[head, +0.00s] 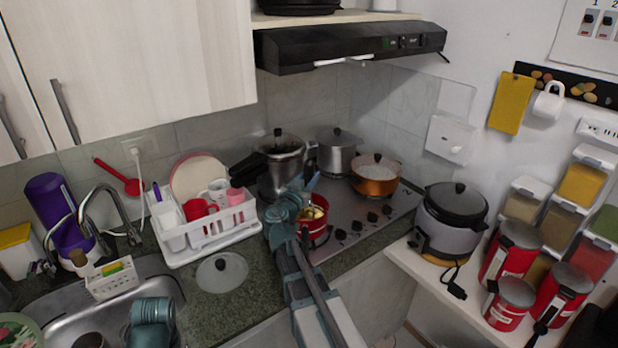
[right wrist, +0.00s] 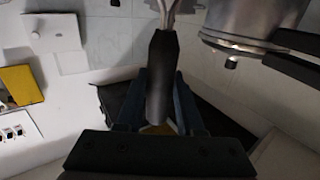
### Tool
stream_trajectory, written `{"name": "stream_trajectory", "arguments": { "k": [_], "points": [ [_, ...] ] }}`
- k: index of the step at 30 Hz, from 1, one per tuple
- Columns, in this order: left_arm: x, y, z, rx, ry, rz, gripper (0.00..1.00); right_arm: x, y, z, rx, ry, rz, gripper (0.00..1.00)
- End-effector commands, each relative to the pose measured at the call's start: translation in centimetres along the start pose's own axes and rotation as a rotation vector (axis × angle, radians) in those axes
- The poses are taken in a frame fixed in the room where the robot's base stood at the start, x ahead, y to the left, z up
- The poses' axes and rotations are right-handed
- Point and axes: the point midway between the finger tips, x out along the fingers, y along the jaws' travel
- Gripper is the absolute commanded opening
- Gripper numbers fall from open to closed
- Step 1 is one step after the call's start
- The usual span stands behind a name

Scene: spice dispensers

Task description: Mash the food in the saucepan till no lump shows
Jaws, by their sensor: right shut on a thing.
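The red saucepan (head: 320,235) sits on the near left of the hob, partly hidden behind my right arm. Some yellow food (head: 314,212) shows inside it; whether it has lumps is too small to tell. My right gripper (head: 311,183) is above the saucepan, beside its left part. In the right wrist view, my right gripper (right wrist: 158,105) is shut on the black handle of a masher (right wrist: 162,75).
A steel pressure cooker (head: 283,168), a steel pot (head: 337,155) and a copper pot (head: 376,182) crowd the hob (head: 352,222). A white dish rack (head: 215,240) and glass lid (head: 222,272) lie left. A rice cooker (head: 452,215) stands right.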

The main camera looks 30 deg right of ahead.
Motion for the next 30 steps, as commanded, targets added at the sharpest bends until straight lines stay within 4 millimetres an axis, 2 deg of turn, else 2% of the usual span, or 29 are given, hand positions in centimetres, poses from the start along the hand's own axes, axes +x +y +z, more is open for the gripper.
{"name": "stream_trajectory", "arguments": {
  "k": [1,9,17,20,30],
  "points": [
    [0.7,0.1,0.0,0.0,0.0,0.0,0.5,0.0,0.0,0.7,0.0,0.0,0.0,0.0],
    [2.5,0.2,-0.1,0.0,0.0,0.0,0.5,0.0,0.0,2.5,-0.001,0.0,0.0,0.0],
    [1.9,0.2,-0.1,0.0,0.0,0.0,0.5,0.0,0.0,1.9,0.0,0.0,0.0,0.0],
    [1.3,0.1,-0.1,0.0,0.0,0.0,0.5,0.0,0.0,1.3,0.0,0.0,0.0,0.0],
    [-2.4,-0.2,0.1,0.0,0.0,0.0,0.5,0.0,0.0,-2.4,0.0,0.0,0.0,0.0]
  ]
}}
